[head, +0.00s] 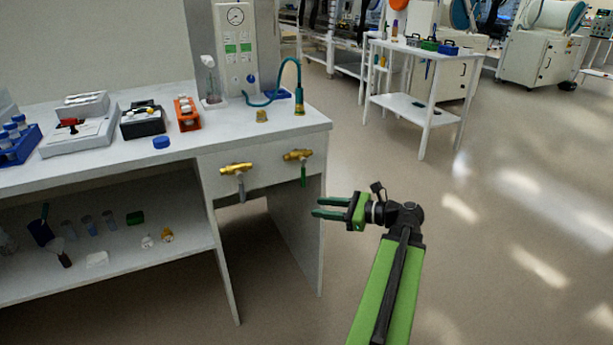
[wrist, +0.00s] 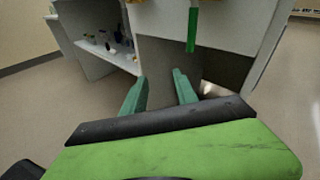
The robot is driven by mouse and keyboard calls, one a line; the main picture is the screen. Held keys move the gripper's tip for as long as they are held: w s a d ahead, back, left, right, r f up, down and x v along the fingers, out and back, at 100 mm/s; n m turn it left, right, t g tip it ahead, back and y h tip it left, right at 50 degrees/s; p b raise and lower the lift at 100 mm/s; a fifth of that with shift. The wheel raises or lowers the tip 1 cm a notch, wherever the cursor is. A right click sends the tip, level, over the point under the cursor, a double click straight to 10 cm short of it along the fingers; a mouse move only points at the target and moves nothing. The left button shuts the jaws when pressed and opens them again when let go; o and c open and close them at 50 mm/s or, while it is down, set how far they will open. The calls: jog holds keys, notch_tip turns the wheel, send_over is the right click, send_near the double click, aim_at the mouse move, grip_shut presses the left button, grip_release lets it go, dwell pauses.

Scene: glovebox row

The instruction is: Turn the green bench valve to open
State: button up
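The green bench valve has a brass body (head: 297,155) on the front panel of the bench, at its right end. Its green handle (head: 303,175) hangs straight down. In the wrist view the green handle (wrist: 192,30) shows at the top, beyond and slightly right of the fingertips. My gripper (head: 316,208) is in front of the bench, lower than the handle and a little right of it in the head view. Its two green fingers are apart with nothing between them, also in the wrist view (wrist: 160,77). It does not touch the handle.
A second brass valve (head: 236,168) with a grey handle (head: 240,186) sits left of the green one. The bench top (head: 215,143) holds racks, a blue cap and a curved tap (head: 298,90). A white cart (head: 400,105) stands behind right. The floor at right is clear.

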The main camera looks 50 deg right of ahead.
aim_at(304, 179)
jog(key=s+d+r+m+t+h, duration=0.2)
jog(key=s+d+r+m+t, duration=0.1)
jog(key=s+d+r+m, duration=0.25)
jog(key=shift+n, duration=0.95)
jog(key=w+a, duration=0.1)
jog(key=w, duration=0.4)
jog(key=w+a, duration=0.1)
jog(key=w, duration=0.4)
jog(key=w+a+f, duration=0.1)
jog(key=w, duration=0.4)
jog(key=shift+w+a, duration=0.1)
jog(key=shift+w, duration=0.2)
jog(key=c, duration=0.7)
grip_shut()
jog(key=shift+a+f, duration=0.1)
